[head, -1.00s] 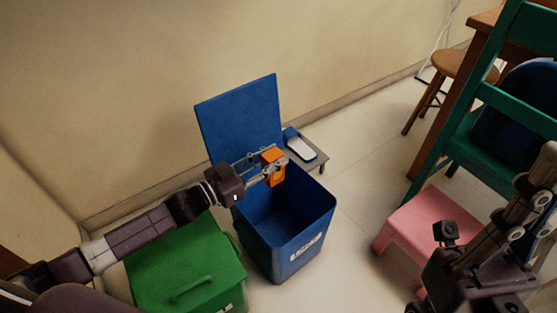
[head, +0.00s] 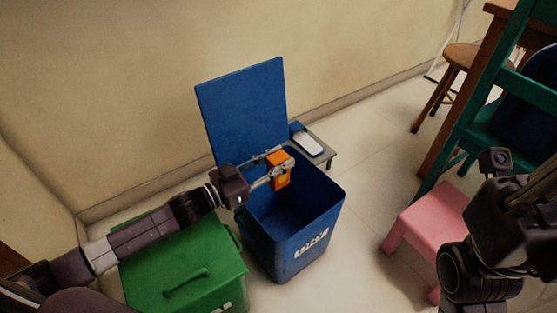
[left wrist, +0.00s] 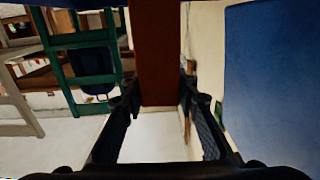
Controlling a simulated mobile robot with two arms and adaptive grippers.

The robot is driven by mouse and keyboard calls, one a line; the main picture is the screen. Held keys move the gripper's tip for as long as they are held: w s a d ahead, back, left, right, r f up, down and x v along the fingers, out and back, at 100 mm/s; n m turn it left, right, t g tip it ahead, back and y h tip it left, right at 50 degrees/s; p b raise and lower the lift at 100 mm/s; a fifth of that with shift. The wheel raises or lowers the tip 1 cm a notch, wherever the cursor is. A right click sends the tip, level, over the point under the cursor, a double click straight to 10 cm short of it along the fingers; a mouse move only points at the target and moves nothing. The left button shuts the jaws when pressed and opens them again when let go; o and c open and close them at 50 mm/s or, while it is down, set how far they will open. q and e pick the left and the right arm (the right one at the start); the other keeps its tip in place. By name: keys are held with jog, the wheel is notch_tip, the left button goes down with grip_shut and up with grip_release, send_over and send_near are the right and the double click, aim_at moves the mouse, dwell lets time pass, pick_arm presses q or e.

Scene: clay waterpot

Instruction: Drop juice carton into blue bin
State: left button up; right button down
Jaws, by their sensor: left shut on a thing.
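The orange juice carton (head: 279,171) is gripped in my left gripper (head: 279,169), over the opening of the blue bin (head: 296,243). The bin stands on the floor with its lid (head: 243,105) raised against the wall side. In the left wrist view the carton (left wrist: 157,50) shows as a dark orange-brown block between the two fingers, and the blue lid (left wrist: 278,80) is on the right. The bin's inside looks empty where visible. My right gripper (head: 535,195) is partly in view at the right edge, and its fingers are unclear.
A green lidded bin (head: 185,262) stands left of the blue bin. A small grey table (head: 325,155) with a white and blue item is behind it. A pink stool (head: 425,225), green chair (head: 510,90) and wooden stool (head: 460,57) are at right. Floor between is free.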

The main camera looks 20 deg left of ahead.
pick_arm(q)
jog(key=o, duration=0.9)
jog(key=shift+r, duration=0.1)
notch_tip(320, 180, up, 10)
jog(key=shift+f, duration=0.1)
